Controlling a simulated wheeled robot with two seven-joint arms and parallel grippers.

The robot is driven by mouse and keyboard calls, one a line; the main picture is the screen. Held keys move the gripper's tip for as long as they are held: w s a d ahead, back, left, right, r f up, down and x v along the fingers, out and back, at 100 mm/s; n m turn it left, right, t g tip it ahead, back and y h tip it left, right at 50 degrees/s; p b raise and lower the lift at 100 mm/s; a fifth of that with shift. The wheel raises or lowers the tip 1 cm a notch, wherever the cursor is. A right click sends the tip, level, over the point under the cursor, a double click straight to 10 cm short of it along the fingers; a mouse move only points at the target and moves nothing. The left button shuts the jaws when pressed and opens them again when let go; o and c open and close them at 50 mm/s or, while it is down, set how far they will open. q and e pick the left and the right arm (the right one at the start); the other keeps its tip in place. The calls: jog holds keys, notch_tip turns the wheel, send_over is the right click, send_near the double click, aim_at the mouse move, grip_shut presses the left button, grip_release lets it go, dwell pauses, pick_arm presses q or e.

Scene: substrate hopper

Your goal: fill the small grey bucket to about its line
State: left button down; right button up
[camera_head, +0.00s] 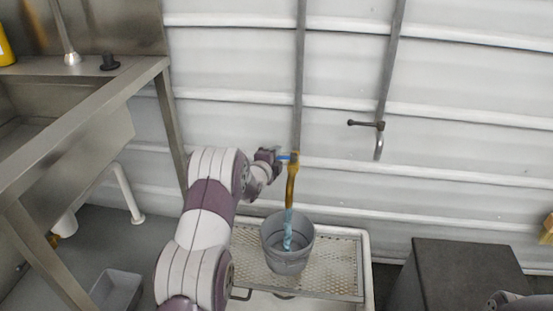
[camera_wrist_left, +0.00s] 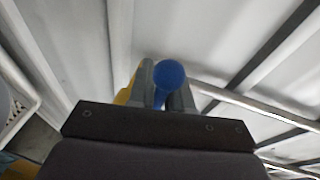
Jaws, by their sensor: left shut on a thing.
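The small grey bucket (camera_head: 288,266) stands upright on a perforated metal grate, under a brass tap (camera_head: 293,172) on the wall. A bluish stream of water (camera_head: 288,222) runs from the tap into the bucket. The water level and the fill line cannot be made out. My left gripper (camera_head: 278,157) is shut on the tap's blue handle (camera_head: 284,158). In the left wrist view, the handle's round blue end (camera_wrist_left: 169,74) shows between the fingers (camera_wrist_left: 163,92). A small dark part of my right arm shows at the bottom right; its fingers cannot be made out.
The grate (camera_head: 338,262) sits in a pale frame with free room right of the bucket. A steel sink bench (camera_head: 92,105) stands at the left. A dark box (camera_head: 465,275) stands at the right. Another dark tap (camera_head: 379,140) is on the wall. A grey bin (camera_head: 118,290) is on the floor.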

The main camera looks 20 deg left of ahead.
pick_arm(q)
jog(key=shift+s+d+n+g+y+b, duration=0.15)
jog(key=shift+s+n+y+b, duration=0.1)
jog(key=shift+n+y, duration=0.4)
jog(key=shift+s+a+n+g+y+b, duration=0.15)
jog(key=shift+s+n+y, duration=0.15)
jog(key=shift+y, duration=0.55)
pick_arm(e)
jog(key=shift+f, duration=0.8)
pick_arm(q)
jog(key=shift+d, duration=0.1)
jog(key=c, duration=1.1)
grip_release()
jog(key=p+v, duration=0.4)
jog(key=v, duration=0.8)
jog(key=shift+s, duration=0.3)
pick_arm(e)
notch_tip(320, 180, up, 4)
jog(key=shift+r, duration=0.1)
